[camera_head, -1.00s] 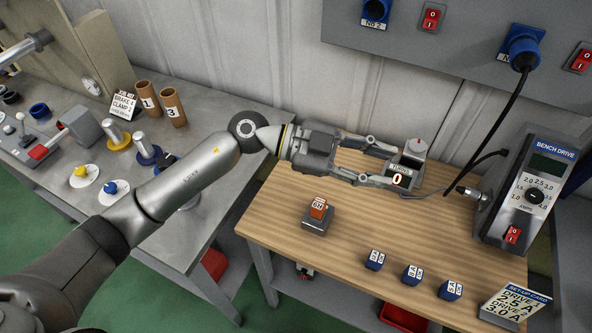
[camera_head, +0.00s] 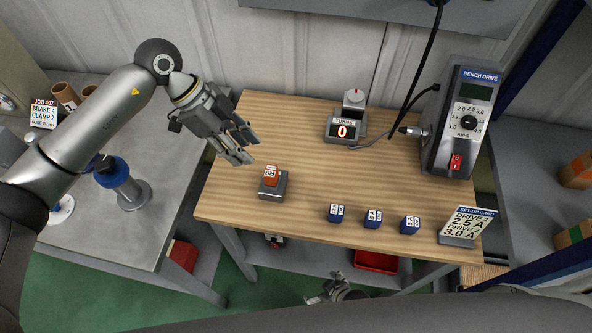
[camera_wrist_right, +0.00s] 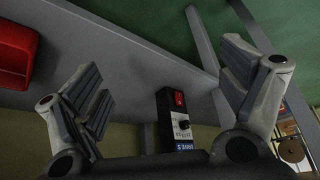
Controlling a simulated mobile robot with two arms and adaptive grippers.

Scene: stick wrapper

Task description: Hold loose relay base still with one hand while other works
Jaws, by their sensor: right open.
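The relay base (camera_head: 271,188) is a small grey block with an orange relay on top, standing upright on the wooden table, left of its middle. My left gripper (camera_head: 248,147) hangs above and left of it, apart from it, fingers pointing down to the right. My right gripper (camera_wrist_right: 165,85) is open and empty in the right wrist view. In the head view the right gripper (camera_head: 336,288) shows low at the bottom, in front of the table edge.
A turns counter (camera_head: 343,131) reading 0 and a bench drive (camera_head: 463,125) with a cable stand at the back. Three blue blocks (camera_head: 373,219) and a set-up card (camera_head: 466,226) stand near the front edge. A red bin (camera_head: 376,261) sits below. The table's middle is clear.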

